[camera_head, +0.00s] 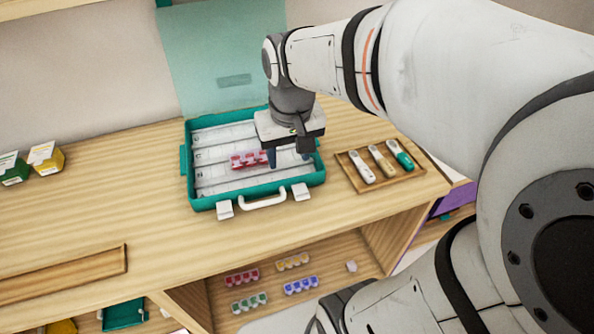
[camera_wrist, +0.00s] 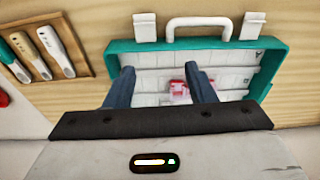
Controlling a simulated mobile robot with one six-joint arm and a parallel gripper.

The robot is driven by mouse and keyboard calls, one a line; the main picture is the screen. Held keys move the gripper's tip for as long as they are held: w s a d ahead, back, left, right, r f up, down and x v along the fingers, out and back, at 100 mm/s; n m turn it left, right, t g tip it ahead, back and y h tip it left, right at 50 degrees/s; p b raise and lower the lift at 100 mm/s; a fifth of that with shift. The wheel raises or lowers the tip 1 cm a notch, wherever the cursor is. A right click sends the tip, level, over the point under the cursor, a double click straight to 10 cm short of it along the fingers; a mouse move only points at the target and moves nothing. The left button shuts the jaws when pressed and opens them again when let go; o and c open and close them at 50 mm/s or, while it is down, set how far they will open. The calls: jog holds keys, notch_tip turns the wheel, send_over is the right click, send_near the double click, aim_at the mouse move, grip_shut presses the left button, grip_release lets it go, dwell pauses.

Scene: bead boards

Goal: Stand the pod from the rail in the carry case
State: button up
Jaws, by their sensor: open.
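The carry case (camera_head: 259,199) is teal with a pale, ridged inside and stands open on the wooden counter, its lid raised behind it. A pinkish-red pod (camera_head: 247,160) with several cells is inside the case, near its middle. My gripper (camera_head: 289,157) is over the right part of the case, fingers down and open, with the pod to its left. In the wrist view, the pod (camera_wrist: 179,90) shows beyond the fingers, partly hidden by the right one, and the case (camera_wrist: 200,48) spans the view. I cannot tell whether the pod touches a finger.
A wooden tray (camera_head: 347,175) with several handled tools sits right of the case. Several coloured pods, among them a green one (camera_head: 249,303) and a blue one (camera_head: 301,285), lie on the shelf below. Small boxes (camera_head: 46,158) stand far left.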

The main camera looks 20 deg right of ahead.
jog(key=s+f+t, duration=0.1)
jog(key=s+f, duration=0.1)
jog(key=s, duration=0.4)
jog(key=shift+d+f, duration=0.15)
jog(key=shift+f, duration=0.05)
jog(key=shift+s, duration=0.1)
jog(key=p+v, duration=0.3)
jog(key=shift+w+r, duration=0.15)
jog(key=shift+w, duration=0.05)
jog(key=shift+c, duration=0.4)
